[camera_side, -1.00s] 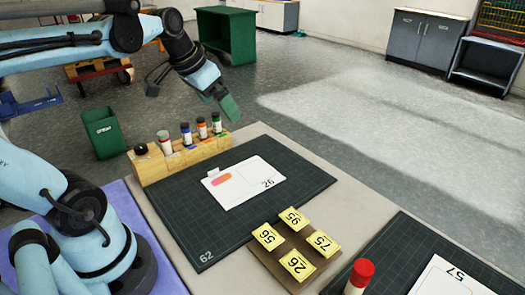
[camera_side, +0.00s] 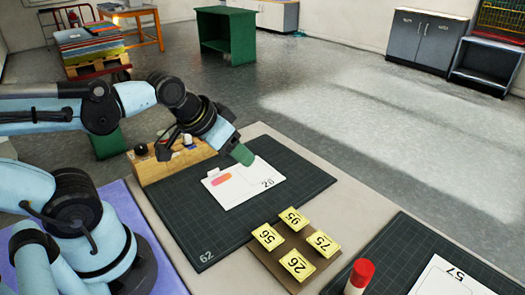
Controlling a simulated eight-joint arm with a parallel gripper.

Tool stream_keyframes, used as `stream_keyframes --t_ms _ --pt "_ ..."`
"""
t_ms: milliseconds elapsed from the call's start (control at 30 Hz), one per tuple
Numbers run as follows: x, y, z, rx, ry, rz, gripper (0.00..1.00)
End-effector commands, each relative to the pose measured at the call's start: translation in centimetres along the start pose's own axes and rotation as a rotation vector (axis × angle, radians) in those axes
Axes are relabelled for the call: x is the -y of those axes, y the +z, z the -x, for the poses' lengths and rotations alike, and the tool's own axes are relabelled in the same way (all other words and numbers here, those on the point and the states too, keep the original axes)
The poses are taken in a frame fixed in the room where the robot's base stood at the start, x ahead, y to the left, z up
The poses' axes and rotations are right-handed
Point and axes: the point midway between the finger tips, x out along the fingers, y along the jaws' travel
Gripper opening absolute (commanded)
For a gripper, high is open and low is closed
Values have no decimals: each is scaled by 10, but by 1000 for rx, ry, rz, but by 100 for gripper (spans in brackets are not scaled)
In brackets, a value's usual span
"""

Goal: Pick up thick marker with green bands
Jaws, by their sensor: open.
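My gripper (camera_side: 242,154) is open, with a green fingertip pad showing. It hangs in front of the wooden marker rack, to its right, over the top edge of a white card. The wooden rack (camera_side: 152,174) stands at the back left of the dark cutting mat. My wrist covers most of the rack, so the marker with green bands is hidden now. A black-topped item (camera_side: 141,150) shows at the rack's left end. I see nothing held between the fingers.
The white card (camera_side: 255,192) with a pink-orange mark lies on the cutting mat (camera_side: 190,235). Yellow number cards sit on a brown board (camera_side: 306,272) nearer the front. The first mat's right side is clear.

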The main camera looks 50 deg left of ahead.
Motion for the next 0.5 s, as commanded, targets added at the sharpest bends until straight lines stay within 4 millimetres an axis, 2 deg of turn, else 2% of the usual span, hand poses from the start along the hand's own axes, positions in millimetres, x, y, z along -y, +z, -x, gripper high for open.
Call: stream_keyframes --t_ms 167,300,500 --pt "23 -28 5 75 -38 35 57" --pt "52 -56 6 166 -72 74 57" --pt "100 -87 1 295 -104 136 57"
